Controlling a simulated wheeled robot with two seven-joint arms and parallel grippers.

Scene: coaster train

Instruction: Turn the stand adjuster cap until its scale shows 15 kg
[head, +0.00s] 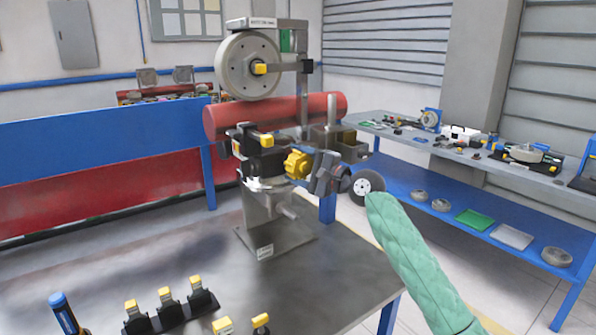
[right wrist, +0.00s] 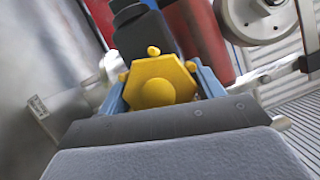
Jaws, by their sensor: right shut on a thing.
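The stand (head: 278,222) rises from a steel table and carries a grey wheel (head: 247,66) at its top. The yellow adjuster cap (head: 296,164) sits on the stand's right side, with a lobed rim. In the right wrist view the cap (right wrist: 160,84) lies between the two blue-grey fingers of my right gripper (right wrist: 163,90). My right gripper (head: 312,172) is shut on it in the head view too, coming from the right with a green-sleeved arm. The scale cannot be read in either view. My left gripper is not in view.
A red cylinder (head: 235,119) lies behind the stand. Black holders with yellow-topped pieces (head: 165,297) and a blue-capped tube (head: 64,314) are at the table's front left. A blue-framed bench (head: 480,190) with parts stands at right. The left tabletop (head: 175,258) is mostly clear.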

